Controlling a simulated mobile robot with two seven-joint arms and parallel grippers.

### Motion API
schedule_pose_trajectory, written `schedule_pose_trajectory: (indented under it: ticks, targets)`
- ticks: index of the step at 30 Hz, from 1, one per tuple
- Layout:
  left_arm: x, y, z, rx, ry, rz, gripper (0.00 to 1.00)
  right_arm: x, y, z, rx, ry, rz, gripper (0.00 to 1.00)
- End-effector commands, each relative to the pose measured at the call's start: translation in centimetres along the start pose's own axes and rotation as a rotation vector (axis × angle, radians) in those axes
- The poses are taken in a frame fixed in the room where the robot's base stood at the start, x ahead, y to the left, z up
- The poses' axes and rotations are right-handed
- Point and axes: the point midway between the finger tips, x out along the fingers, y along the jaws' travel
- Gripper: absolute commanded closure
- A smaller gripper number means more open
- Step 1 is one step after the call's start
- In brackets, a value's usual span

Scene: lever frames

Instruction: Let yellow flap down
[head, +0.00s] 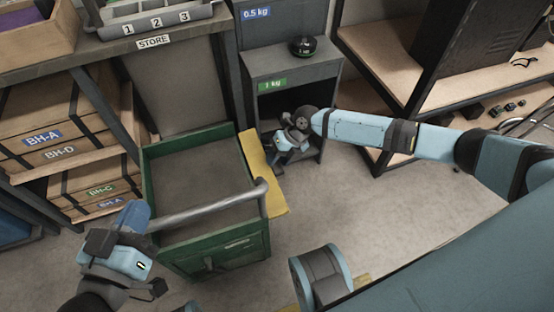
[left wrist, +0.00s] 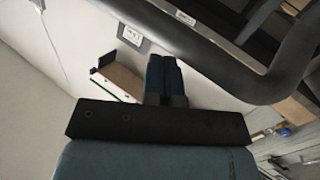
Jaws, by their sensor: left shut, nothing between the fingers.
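The yellow flap (head: 262,165) is a flat yellow panel along the right side of the green cart (head: 222,257) in the head view. Its exact angle is hard to tell. My right gripper (head: 280,163) is by the flap's far right edge, in front of the grey shelf unit; contact and finger opening are unclear. My left gripper (head: 157,289) is at lower left, left of the cart's front, away from the flap. Its fingers show together and empty in the left wrist view (left wrist: 165,78).
The cart's grey handle bar (head: 210,207) crosses above its open top. A grey shelf unit (head: 280,60) with a black weight (head: 302,46) stands behind. Wooden crates (head: 60,140) fill the left rack. Open floor (head: 345,220) lies right of the cart.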

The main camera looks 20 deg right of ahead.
Motion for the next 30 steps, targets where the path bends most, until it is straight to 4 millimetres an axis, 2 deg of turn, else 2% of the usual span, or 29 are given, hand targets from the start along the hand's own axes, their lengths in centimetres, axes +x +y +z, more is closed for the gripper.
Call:
schedule_pose_trajectory:
  ticks: [3,9,15,21,30]
  targets:
    - [-0.1,0.3,-1.8,-0.005,0.048,-0.005,1.0,-2.6,0.1,0.1,0.0,-0.002,-0.002,0.55]
    - [-0.4,0.6,-3.9,-0.002,0.12,-0.014,1.0,-7.4,0.2,0.0,0.0,0.0,-0.002,0.55]
    - [-0.7,0.8,-5.3,0.002,0.175,-0.018,1.0,-10.9,0.1,0.0,0.0,0.002,-0.001,0.55]
    - [-0.8,0.9,-5.9,0.004,0.201,-0.02,1.0,-12.5,0.1,-0.1,0.0,0.002,0.0,0.55]
    - [-0.8,0.9,-5.9,0.004,0.204,-0.02,1.0,-12.6,0.1,-0.1,0.0,0.003,0.0,0.55]
